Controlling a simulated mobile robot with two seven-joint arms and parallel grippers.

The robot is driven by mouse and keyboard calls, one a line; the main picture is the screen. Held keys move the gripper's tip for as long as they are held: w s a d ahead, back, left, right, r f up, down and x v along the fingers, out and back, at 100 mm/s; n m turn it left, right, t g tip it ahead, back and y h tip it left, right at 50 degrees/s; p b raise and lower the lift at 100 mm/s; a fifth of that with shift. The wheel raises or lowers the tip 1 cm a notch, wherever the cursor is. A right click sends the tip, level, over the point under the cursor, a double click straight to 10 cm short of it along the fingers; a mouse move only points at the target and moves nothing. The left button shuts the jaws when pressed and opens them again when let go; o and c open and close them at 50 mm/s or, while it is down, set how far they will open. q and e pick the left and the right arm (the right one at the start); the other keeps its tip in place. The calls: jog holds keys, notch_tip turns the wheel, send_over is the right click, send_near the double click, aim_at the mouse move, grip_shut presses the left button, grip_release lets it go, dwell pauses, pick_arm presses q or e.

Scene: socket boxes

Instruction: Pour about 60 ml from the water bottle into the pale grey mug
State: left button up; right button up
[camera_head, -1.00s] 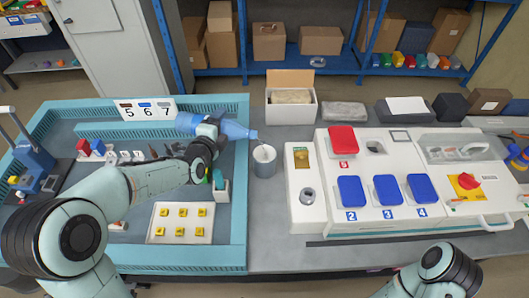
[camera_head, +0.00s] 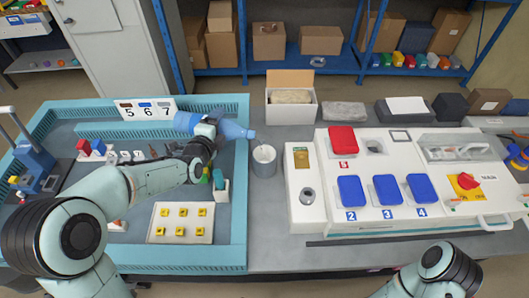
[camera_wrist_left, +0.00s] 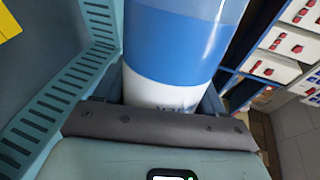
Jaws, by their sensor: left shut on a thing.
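The blue water bottle (camera_head: 232,130) is held lying almost on its side, its mouth end pointing right. My left gripper (camera_head: 208,128) is shut on it. The left wrist view shows the blue and white bottle (camera_wrist_left: 175,50) filling the space between the fingers. The pale grey mug (camera_head: 264,167) stands upright on the grey table, just right of the tray wall. The bottle's mouth is above and slightly left of the mug's rim, apart from it. I see no clear stream now, and the water level in the mug cannot be told. My right gripper is out of the picture.
The teal-walled tray (camera_head: 240,235) lies under my left arm, with a plate of yellow pieces (camera_head: 180,223) in it. A white panel (camera_head: 330,215) with blue and red covers stands right of the mug. An open box (camera_head: 291,112) stands behind it.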

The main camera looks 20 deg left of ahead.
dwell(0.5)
pick_arm(q)
jog(key=shift+a+f+n+b, duration=0.2)
jog(key=shift+f+n+b, duration=0.15)
jog(key=shift+b, duration=0.55)
jog(key=shift+n+h+b, duration=0.3)
jog(key=shift+n+h, duration=0.1)
jog(key=shift+n, duration=0.15)
jog(key=shift+s+r, duration=0.15)
jog(key=shift+r, duration=0.1)
jog(key=shift+a, duration=0.1)
jog(key=shift+n+p, duration=0.4)
jog(key=shift+p, duration=0.05)
jog(key=shift+h, duration=0.3)
